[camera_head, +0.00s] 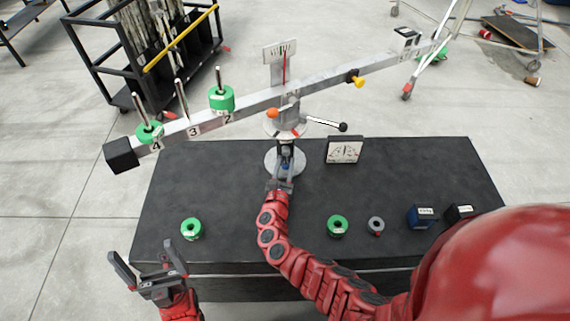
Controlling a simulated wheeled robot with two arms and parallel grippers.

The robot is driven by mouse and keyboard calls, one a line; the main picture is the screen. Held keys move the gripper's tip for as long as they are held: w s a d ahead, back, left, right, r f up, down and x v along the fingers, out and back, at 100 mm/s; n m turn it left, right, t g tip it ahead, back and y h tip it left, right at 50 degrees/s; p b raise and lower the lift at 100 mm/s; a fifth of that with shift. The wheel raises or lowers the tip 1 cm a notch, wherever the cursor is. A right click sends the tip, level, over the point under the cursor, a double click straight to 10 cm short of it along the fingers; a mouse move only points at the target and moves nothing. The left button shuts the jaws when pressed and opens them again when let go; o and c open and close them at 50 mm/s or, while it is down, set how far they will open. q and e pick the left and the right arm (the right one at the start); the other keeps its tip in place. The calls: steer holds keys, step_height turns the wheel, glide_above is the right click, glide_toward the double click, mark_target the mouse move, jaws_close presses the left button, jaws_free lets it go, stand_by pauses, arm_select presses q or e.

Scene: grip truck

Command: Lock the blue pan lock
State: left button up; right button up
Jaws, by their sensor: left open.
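A grey balance beam (320,88) stands on a post on the black table, tilted with its left end low. A small blue part (285,167), which may be the blue pan lock, shows low on the post near the round base. My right gripper (285,171) is at this part, and its fingers partly hide it. I cannot tell whether the fingers close on it. My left gripper (148,260) is open and empty at the lower left, in front of the table.
Green weights sit on the beam's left arm (221,99). A black-tipped lever (343,127) juts right.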

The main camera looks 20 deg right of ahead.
jaws_close()
stand_by(1.2)
